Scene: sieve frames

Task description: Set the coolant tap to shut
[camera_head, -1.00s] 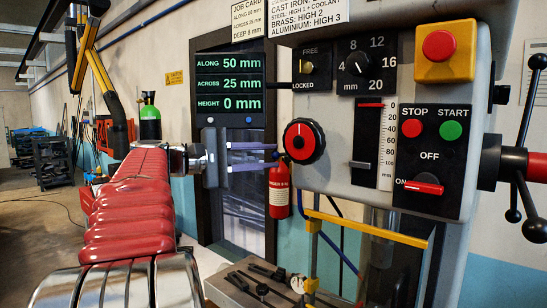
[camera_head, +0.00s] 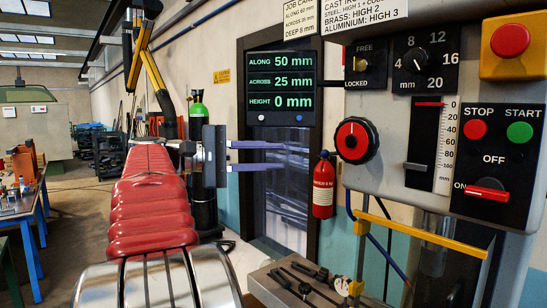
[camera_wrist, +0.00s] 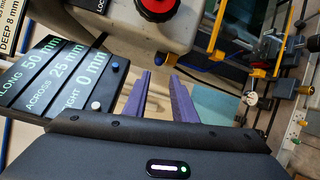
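My gripper (camera_head: 280,156) is open, its two purple fingers apart with nothing between them. It points right, in front of the dark window below the readout panel. The wrist view also shows my gripper (camera_wrist: 160,76) open and empty. I cannot make out the coolant tap for certain in either view. My gripper touches none of these.
A table with dark clamps (camera_head: 262,277) stands at the bottom. The readout panel (camera_head: 282,87) and a fire extinguisher (camera_head: 323,185) are near my gripper.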

